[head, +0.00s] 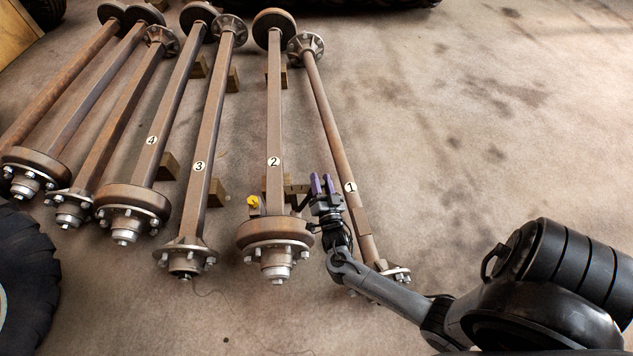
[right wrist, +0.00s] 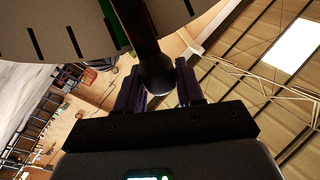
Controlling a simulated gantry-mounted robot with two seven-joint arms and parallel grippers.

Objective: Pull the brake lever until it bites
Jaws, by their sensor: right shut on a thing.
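In the head view my right gripper (head: 322,184), with purple fingers, is at the near end of axle 2 (head: 274,130), between it and axle 1 (head: 337,150). A dark brake lever (head: 303,203) shows in small part to its left. In the right wrist view the lever (right wrist: 137,28) runs down to a round knob (right wrist: 157,77) between the purple fingers, which are shut on it. Behind the lever is a pale curved plate (right wrist: 62,30) with dark marks and a green strip (right wrist: 115,25) beside the lever. My left gripper is not in view.
Several rusty axles lie side by side on wooden blocks (head: 168,167); labels 2, 3 and 4 are to the left of label 1. A yellow disc (head: 253,201) is beside axle 2's drum (head: 275,232). A tyre (head: 25,265) stands at left. The concrete floor at right is open.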

